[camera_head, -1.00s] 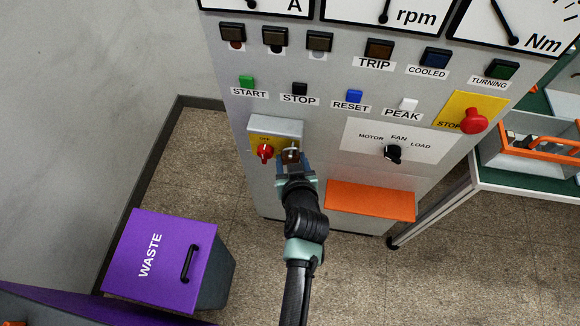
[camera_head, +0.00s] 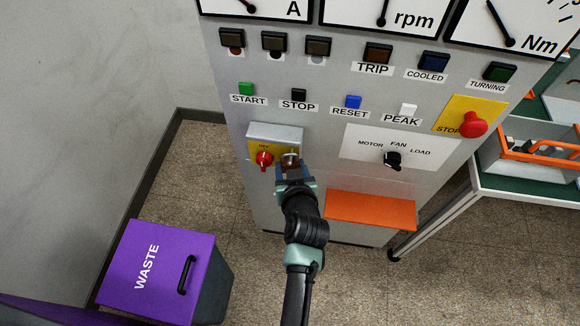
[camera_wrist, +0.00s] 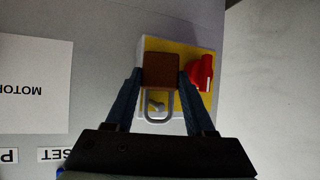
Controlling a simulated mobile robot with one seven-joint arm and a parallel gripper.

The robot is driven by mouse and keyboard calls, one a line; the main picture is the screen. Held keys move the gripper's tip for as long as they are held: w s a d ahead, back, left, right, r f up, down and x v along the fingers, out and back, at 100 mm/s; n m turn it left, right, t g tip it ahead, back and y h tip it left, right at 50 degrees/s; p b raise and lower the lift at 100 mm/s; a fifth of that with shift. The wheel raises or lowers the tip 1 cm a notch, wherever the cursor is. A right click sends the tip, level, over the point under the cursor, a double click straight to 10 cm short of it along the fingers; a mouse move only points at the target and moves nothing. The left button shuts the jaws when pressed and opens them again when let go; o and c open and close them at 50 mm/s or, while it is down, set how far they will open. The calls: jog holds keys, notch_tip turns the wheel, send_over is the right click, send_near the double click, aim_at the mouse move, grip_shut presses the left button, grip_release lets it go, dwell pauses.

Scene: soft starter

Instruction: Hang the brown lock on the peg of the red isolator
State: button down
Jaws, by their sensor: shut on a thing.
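The brown lock (camera_wrist: 161,70) is held between the two fingertips of my gripper (camera_wrist: 161,80) in the wrist view, with its grey shackle (camera_wrist: 146,108) free of the fingers. The red isolator (camera_head: 275,133) is a grey box with a yellow face and a red knob (camera_head: 263,160); the knob also shows in the wrist view (camera_wrist: 202,73). The peg (camera_wrist: 156,106) appears inside the shackle loop there. I cannot tell whether the shackle is around the peg or only in front of it. In the head view my gripper (camera_head: 291,170) and the lock (camera_head: 290,160) are at the isolator's right half.
The fan selector (camera_head: 393,158) is to the right on the panel, with an orange ledge (camera_head: 370,210) below it. A purple waste bin (camera_head: 160,265) stands at lower left. A bench with an orange-handled tray (camera_head: 530,147) is at far right.

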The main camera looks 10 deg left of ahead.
jog(key=shift+w+d+f, duration=0.1)
jog(key=shift+w+d, duration=0.1)
jog(key=shift+d, duration=0.05)
jog(key=shift+c, duration=0.9)
grip_release()
jog(key=shift+s+d+r, duration=0.2)
jog(key=shift+s+d, duration=0.1)
jog(key=shift+s, duration=0.2)
jog(key=a+v, duration=0.1)
jog(key=v, duration=1.1)
jog(key=w+d+r+t+p, duration=0.1)
jog(key=w+r+t, duration=0.2)
jog(key=r, duration=0.8)
jog(key=w+r+m+t+h, duration=0.1)
jog(key=w+r+t, duration=0.15)
jog(key=r, duration=0.85)
jog(key=w+d+r+t+p, duration=0.1)
jog(key=w+r+t, duration=0.25)
jog(key=r, duration=0.85)
jog(key=s+d+r+m+t+h, duration=0.1)
jog(key=s+r+t, duration=0.2)
jog(key=r, duration=1.1)
jog(key=s+d+r+m+t+h+p, duration=0.1)
jog(key=s+r+t, duration=0.3)
jog(key=r, duration=0.9)
jog(key=s, duration=0.3)
jog(key=shift+s+d+r+m+h, duration=0.25)
jog(key=shift+d+r+m+h, duration=0.05)
jog(key=shift+r+m+h, duration=0.1)
jog(key=shift+f, duration=0.1)
